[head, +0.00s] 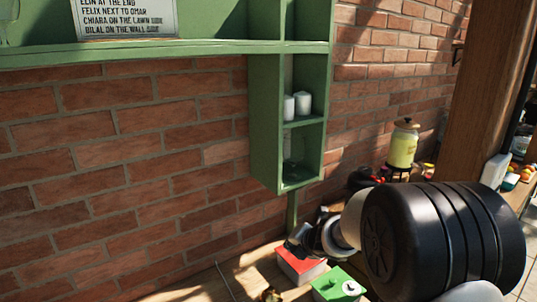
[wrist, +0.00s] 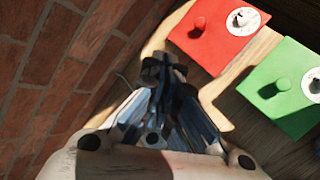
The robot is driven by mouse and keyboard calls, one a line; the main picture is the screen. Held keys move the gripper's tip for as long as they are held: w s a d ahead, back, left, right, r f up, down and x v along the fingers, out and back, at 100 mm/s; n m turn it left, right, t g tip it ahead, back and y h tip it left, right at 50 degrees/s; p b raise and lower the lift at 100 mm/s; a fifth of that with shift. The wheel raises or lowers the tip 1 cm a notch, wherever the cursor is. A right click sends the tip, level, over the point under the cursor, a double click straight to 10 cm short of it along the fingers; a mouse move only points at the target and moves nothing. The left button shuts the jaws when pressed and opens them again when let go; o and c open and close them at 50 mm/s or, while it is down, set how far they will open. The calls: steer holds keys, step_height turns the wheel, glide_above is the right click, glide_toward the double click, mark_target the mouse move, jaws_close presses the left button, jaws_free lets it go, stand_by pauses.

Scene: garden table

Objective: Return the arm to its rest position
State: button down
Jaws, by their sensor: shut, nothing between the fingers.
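My gripper (wrist: 163,66) is shut and empty in the wrist view, its fingertips close together beside the red box. It shows small in the head view (head: 297,241), close to the red box (head: 299,268), at the end of my dark arm, which fills the lower right. In the wrist view the red box (wrist: 198,52) lies just right of the fingertips; I cannot tell whether they touch it. No mark of a rest position shows.
A green box (head: 336,284) with a knob stands right of the red one on the wooden table (head: 195,290). A brick wall (head: 120,150) rises behind. A green shelf (head: 268,150) with white cups (head: 296,105) hangs above. A yellow jar (head: 402,148) stands behind my arm.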

steer(key=s+d+r+m+t+h, duration=0.1)
steer(key=s+d+r+m+h, duration=0.15)
steer(key=r+m, duration=0.2)
steer(key=s+d+r+m+h, duration=0.1)
steer(key=s+d+r+m, duration=0.2)
steer(key=d+r, duration=0.15)
steer(key=s+d+r+m+g+h, duration=0.1)
steer(key=s+d+r+m, duration=0.15)
steer(key=s+m, duration=0.3)
steer(key=s+d+r+m+h, duration=0.1)
steer(key=s+d+r+m, duration=0.2)
steer(key=s, duration=0.4)
steer(key=s+a+f+m+g+y, duration=0.1)
steer(key=s+a+f+m+g, duration=0.1)
steer(key=s+m, duration=0.4)
steer(key=s+a+f+m+g+y, duration=0.1)
steer(key=s+m, duration=0.6)
steer(key=s, duration=1)
steer(key=shift+s+a+f+g, duration=0.35)
steer(key=shift+a+g, duration=0.25)
steer(key=shift+a, duration=0.65)
